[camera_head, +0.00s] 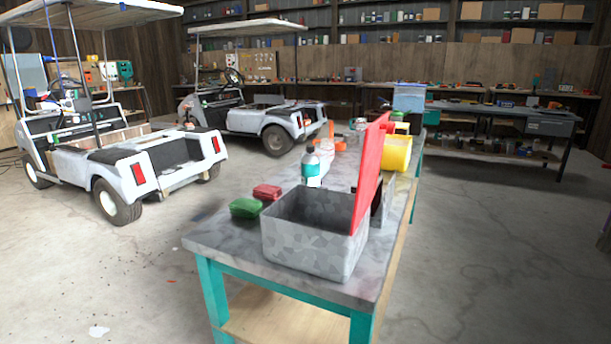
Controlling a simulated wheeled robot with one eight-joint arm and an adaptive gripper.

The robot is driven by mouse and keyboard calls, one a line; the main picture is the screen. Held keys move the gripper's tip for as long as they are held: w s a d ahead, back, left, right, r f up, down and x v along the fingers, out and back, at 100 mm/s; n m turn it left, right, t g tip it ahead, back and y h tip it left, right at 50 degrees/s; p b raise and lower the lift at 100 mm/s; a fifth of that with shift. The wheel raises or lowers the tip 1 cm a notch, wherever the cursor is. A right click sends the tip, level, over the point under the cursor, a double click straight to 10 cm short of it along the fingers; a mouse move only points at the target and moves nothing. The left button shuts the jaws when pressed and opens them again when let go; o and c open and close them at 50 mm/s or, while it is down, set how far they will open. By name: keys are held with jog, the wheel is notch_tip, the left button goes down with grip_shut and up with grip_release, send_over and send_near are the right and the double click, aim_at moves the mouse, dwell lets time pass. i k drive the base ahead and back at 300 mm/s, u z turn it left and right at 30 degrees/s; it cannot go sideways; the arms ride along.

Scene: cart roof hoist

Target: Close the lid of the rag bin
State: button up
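The rag bin (310,243) is an open grey, galvanised-looking metal box near the front end of a workbench. Its red lid (368,172) stands up along the bin's right side, roughly vertical. The bin's inside shows only in part, and no rags are visible in it. My gripper is not in this view, so where it stands relative to the lid cannot be seen.
The workbench (215,237) has teal legs. Green (245,208) and red (267,192) packets and a teal-labelled bottle (311,168) stand close by the bin. Two carts stand left; floor (490,240) on the right is clear.

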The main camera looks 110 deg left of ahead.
aim_at(376, 134)
jog(key=u, duration=3.8)
jog(key=i, duration=1)
jog(key=z, duration=0.8)
